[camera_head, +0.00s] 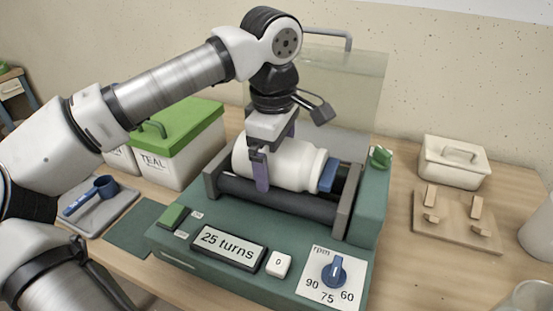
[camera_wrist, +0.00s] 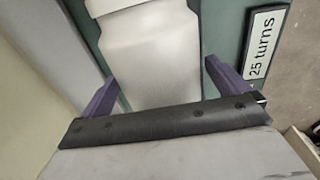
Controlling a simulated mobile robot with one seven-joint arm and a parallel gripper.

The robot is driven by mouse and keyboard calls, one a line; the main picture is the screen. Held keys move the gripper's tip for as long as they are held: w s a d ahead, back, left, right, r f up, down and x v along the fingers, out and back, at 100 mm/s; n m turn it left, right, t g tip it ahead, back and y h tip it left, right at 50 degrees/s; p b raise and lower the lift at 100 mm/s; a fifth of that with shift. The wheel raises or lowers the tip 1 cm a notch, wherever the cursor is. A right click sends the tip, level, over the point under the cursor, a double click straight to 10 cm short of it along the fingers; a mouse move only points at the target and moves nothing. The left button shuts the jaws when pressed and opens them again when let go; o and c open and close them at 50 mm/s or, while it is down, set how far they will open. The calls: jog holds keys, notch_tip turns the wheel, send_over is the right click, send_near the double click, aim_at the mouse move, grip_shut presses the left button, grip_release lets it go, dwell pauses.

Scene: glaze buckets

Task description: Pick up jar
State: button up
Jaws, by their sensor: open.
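A white jar (camera_head: 288,164) with a blue lid (camera_head: 328,175) lies on its side on the dark rollers of a green machine. My gripper (camera_head: 261,172) is over the jar from above, with one purple finger in front of its near side; the other finger is mostly hidden behind it. In the wrist view the jar (camera_wrist: 150,62) lies between the two spread purple fingers of my gripper (camera_wrist: 166,88). Gaps show beside the jar there, so the fingers look apart from it.
The machine (camera_head: 180,238) has a "25 turns" display (camera_head: 228,246), an rpm knob (camera_head: 334,271) and a raised clear cover (camera_head: 335,85). A white bin with a green lid (camera_head: 178,126) stands left. A lidded white box (camera_head: 454,163) and wooden block (camera_head: 457,222) are right.

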jog(key=shift+f, duration=0.15)
jog(key=c, duration=1.2)
notch_tip(320, 180, up, 26)
jog(key=p, duration=1)
dwell(0.3)
jog(key=shift+d, duration=0.1)
